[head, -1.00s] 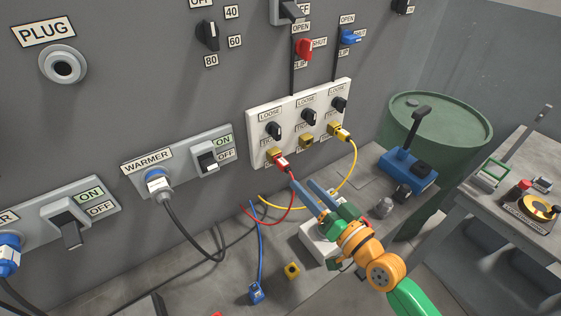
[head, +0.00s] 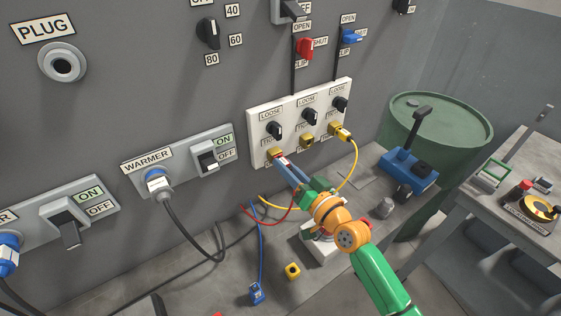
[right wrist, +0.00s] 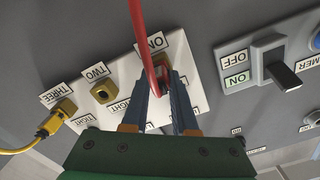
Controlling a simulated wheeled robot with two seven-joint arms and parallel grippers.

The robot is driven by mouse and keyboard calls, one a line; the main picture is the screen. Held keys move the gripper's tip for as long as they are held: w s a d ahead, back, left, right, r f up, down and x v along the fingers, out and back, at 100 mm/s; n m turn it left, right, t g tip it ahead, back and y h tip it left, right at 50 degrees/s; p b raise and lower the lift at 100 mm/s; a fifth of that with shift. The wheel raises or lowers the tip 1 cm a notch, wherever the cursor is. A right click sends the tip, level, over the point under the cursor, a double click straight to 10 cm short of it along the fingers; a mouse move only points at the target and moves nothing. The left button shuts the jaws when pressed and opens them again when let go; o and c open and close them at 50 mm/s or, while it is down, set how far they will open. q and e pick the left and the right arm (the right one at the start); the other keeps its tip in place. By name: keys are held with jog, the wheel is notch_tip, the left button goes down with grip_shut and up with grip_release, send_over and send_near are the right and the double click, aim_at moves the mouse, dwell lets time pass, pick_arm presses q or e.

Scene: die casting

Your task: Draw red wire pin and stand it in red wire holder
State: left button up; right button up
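The red wire pin (right wrist: 160,72) sits in the yellow socket (head: 273,153) under the leftmost knob of the white panel, marked ONE in the right wrist view. Its red wire (head: 291,207) hangs down to the bench. My right gripper (head: 285,167) is at the pin; in the right wrist view its two blue fingers (right wrist: 161,88) stand either side of the pin and look open, with small gaps. In the head view the fingers mostly hide the pin. I cannot make out a red wire holder; a white block (head: 322,250) is partly hidden behind my right arm. My left gripper is not in view.
A yellow pin (head: 343,133) with its wire is in the third socket; the middle socket (head: 307,140) has no wire. A blue lever device (head: 408,168) stands at right.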

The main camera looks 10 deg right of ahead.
jog(key=shift+s+d, duration=0.2)
jog(key=shift+s, duration=0.35)
grip_shut()
jog(key=p+v, duration=0.1)
jog(key=v, duration=0.2)
dwell(0.3)
